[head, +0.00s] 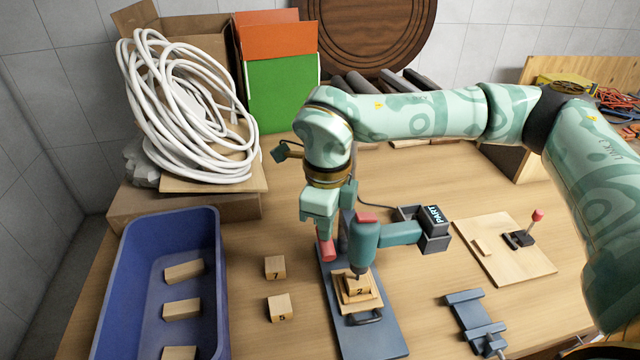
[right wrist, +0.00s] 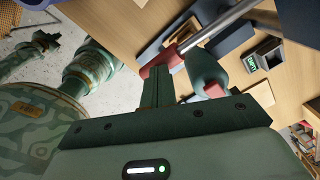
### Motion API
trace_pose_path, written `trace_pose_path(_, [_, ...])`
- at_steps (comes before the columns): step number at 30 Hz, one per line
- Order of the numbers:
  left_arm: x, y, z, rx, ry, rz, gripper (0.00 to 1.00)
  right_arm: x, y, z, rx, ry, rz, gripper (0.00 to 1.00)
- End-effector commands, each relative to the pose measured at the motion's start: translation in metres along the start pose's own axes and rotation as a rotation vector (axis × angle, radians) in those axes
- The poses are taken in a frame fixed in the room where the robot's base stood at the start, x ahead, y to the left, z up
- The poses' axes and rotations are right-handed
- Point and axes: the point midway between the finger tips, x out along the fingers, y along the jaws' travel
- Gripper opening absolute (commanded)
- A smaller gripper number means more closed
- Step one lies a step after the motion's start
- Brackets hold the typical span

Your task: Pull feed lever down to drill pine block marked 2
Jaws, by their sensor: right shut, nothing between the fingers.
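The teal drill (head: 365,242) stands on a grey-blue base plate (head: 382,338). Pine block 2 (head: 358,288) sits under its bit on a wooden board; I cannot tell if the bit touches it. The feed lever's red handle (head: 327,250) is low on the drill's left side. My right gripper (head: 322,232) points down at the handle, seemingly against it, its fingers shut with nothing between them. In the right wrist view, the red handle (right wrist: 160,65) is at the fingers' tip. My left gripper is not in view.
Blocks 7 (head: 275,267) and 5 (head: 280,307) lie left of the drill. A blue bin (head: 215,260) holds more blocks. A coiled white hose (head: 180,110) is at back left. A wooden board with a switch (head: 518,239) and a clamp (head: 470,315) lie to the right.

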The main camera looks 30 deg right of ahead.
Motion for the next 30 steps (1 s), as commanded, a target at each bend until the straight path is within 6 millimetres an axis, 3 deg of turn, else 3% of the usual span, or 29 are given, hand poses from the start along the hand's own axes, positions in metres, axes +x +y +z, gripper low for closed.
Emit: trace_pose_path(30, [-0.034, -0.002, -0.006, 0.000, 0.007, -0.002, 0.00, -0.047, 0.000, 0.000, 0.000, 0.000, 0.000, 0.00])
